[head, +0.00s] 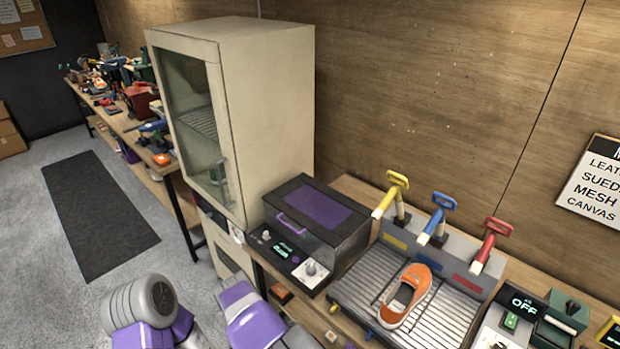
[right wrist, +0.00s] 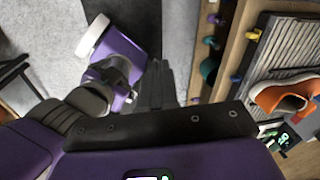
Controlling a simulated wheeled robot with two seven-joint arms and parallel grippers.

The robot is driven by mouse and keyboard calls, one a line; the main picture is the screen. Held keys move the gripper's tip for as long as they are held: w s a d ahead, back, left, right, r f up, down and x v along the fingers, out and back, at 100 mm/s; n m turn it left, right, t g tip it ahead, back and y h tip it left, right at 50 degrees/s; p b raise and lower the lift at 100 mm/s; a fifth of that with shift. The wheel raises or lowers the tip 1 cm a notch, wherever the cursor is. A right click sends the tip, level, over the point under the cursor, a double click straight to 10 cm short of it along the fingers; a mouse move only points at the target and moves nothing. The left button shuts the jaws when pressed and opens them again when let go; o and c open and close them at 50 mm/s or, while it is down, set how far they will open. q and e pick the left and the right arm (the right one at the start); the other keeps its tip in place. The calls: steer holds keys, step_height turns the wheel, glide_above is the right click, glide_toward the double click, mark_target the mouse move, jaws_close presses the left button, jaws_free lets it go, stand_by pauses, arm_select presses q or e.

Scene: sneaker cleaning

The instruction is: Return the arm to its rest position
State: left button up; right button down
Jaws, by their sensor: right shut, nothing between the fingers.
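My right gripper (right wrist: 155,88) shows in the right wrist view as dark fingers, shut and empty, over the floor beside the bench. In the head view only purple and grey links of my arms show along the bottom edge; neither gripper can be made out there. An orange sneaker (head: 408,292) lies on the ridged grey tray (head: 455,322) of the cleaning station. The sneaker also shows at the right of the right wrist view (right wrist: 280,98), apart from the gripper. My left gripper is out of sight.
A tall cream cabinet (head: 270,100) with a closed glass door stands left of a dark box with a purple lid (head: 313,203). Yellow (head: 392,194), blue (head: 437,220) and red (head: 490,245) handled tools stand behind the tray. Open floor (head: 190,290) lies to the left.

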steer(key=d+f+n+g+y+b, duration=0.1)
steer(key=d+f+n+b, duration=0.1)
steer(key=d+f+n, duration=0.6)
steer(key=d+f+n+g+y+b, duration=0.1)
steer(key=d+f+b, duration=0.1)
steer(key=d+f, duration=0.65)
arm_select(q)
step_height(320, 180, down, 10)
steer(key=b, duration=0.6)
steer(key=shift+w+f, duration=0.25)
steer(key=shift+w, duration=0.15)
arm_select(e)
steer(key=s+d+f+n+y, duration=0.1)
steer(key=s+d+f+n, duration=0.1)
steer(key=s+f+n, duration=0.4)
steer(key=s+d+f+n+t+y, duration=0.1)
steer(key=s+d+f+n+y, duration=0.1)
steer(key=s+f+n, duration=0.4)
steer(key=shift+s+d+f+n+t, duration=0.35)
steer(key=shift+d+f+n, duration=0.25)
steer(key=shift+d+f, duration=0.3)
